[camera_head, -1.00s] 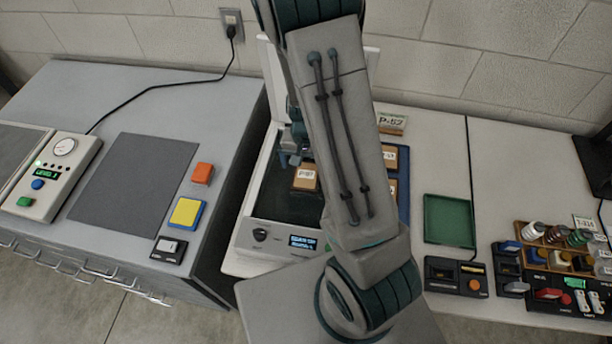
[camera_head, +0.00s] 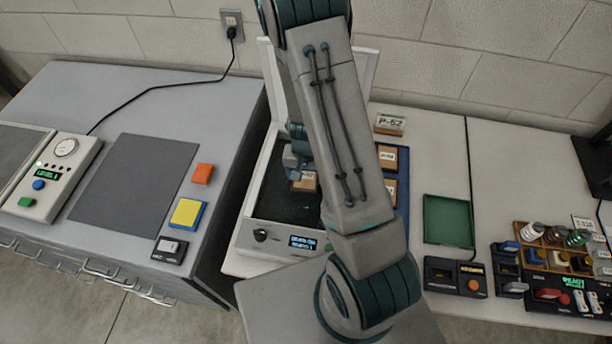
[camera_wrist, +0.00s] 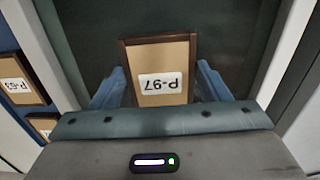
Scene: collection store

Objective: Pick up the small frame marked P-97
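The small frame marked P-97 (camera_wrist: 160,62) has a brown rim, a tan face and a white label that reads upside down in the wrist view. It lies flat on the dark bed of a lidded device. In the head view the frame (camera_head: 303,181) is partly hidden by my gripper and arm. My gripper (camera_wrist: 161,75) is over the frame, with one blue finger along each side of it. The fingers look open and very close to the frame's edges. I cannot tell whether they touch it.
The device's light rim (camera_head: 262,222) surrounds the bed, and its raised lid stands behind. Other small frames (camera_head: 388,157) lie on a blue tray to the right; one reads P-63 (camera_wrist: 16,84) in the wrist view. A green tray (camera_head: 448,220) farther right is empty.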

